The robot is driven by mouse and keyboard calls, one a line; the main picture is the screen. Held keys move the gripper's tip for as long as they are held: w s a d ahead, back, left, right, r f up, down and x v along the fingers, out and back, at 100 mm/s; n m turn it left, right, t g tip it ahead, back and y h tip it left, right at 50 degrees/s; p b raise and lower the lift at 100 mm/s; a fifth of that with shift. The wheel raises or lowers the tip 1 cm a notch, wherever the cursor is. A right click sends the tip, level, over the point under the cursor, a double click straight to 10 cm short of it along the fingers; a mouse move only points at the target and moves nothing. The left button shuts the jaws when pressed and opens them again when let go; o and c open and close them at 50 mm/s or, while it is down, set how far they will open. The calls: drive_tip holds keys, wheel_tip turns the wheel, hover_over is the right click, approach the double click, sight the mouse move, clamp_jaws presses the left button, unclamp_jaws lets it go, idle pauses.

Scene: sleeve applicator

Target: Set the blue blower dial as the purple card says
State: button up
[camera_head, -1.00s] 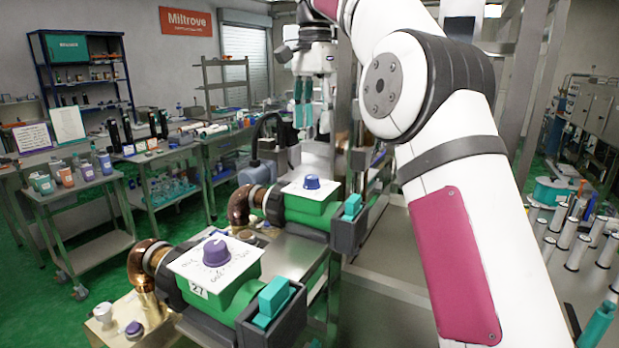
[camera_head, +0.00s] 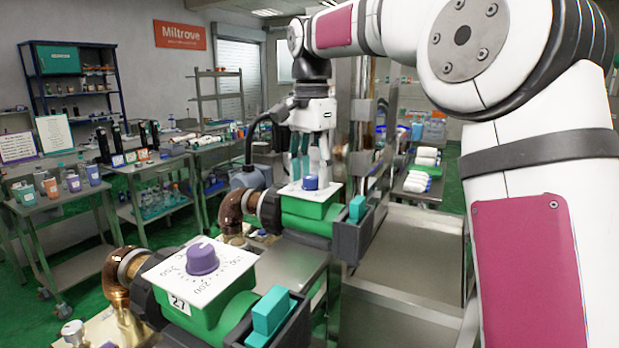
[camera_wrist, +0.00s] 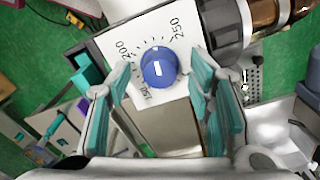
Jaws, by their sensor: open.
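The blue blower dial (camera_head: 310,182) sits on a white scale plate (camera_head: 325,192) on top of the farther green blower (camera_head: 308,208). In the wrist view, the dial (camera_wrist: 159,67) carries a short white mark, and 150, 200 and 250 are printed around it. My gripper (camera_head: 308,166) is open and points down just above this dial. In the wrist view its teal fingers stand on either side of the dial, with gaps between. A card with a purplish edge (camera_head: 18,147) stands at the far left; its writing is too small to read.
A nearer green blower (camera_head: 207,310) has a purple dial (camera_head: 202,258) and a plate marked 27. A green-edged card (camera_head: 53,134) stands beside the purplish one. Copper pipes (camera_head: 233,213) and teal-topped grey boxes (camera_head: 353,228) flank the blowers.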

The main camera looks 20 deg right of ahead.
drive_tip(key=shift+f, duration=0.1)
drive_tip(key=shift+c, duration=0.4)
clamp_jaws()
drive_tip(key=shift+n, duration=0.3)
